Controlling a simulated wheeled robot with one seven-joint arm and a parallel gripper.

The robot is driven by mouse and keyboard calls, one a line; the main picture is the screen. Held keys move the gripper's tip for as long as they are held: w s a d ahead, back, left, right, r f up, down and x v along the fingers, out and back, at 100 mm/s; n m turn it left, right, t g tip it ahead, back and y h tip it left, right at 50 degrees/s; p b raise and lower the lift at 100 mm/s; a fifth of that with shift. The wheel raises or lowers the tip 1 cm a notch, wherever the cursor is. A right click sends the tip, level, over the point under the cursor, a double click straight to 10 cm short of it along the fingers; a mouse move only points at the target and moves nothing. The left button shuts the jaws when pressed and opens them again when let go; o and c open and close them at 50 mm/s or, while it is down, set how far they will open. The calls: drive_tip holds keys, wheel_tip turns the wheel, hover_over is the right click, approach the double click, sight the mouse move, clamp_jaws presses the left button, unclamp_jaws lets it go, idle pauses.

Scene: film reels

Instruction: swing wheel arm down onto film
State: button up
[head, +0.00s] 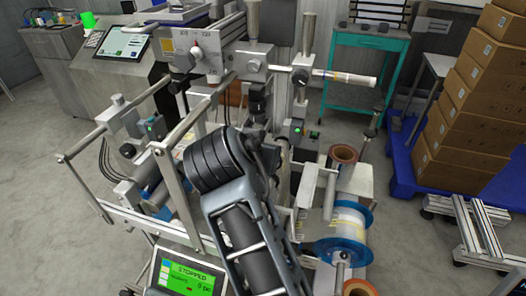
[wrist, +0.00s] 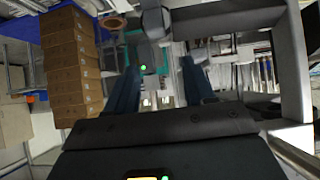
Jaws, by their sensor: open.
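The film machine (head: 212,52) fills the middle of the head view. A film reel with blue flanges (head: 362,216) sits at its right side. A pale bracket-like arm (head: 318,172) stands just above and left of the reel; I cannot tell if it is the wheel arm, and no wheel shows clearly on it. My gripper (wrist: 160,88) shows in the wrist view with its two dark fingers apart and nothing seen held. A grey machine part (wrist: 152,22) with a green light below it shows beyond and between the fingertips. In the head view my arm hides the gripper.
A labelled roller (head: 345,78) sticks out right from the machine's top. Stacked cartons (head: 470,100) stand on a blue pallet (head: 400,175) at right. Metal rails (head: 112,128) jut out at left. A green screen (head: 185,275) reads STOPPED. Grey frame bars cross the wrist view's right side.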

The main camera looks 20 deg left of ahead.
drive_tip(key=v, duration=0.6)
drive_tip(key=shift+b, duration=0.3)
drive_tip(key=shift+s, duration=0.1)
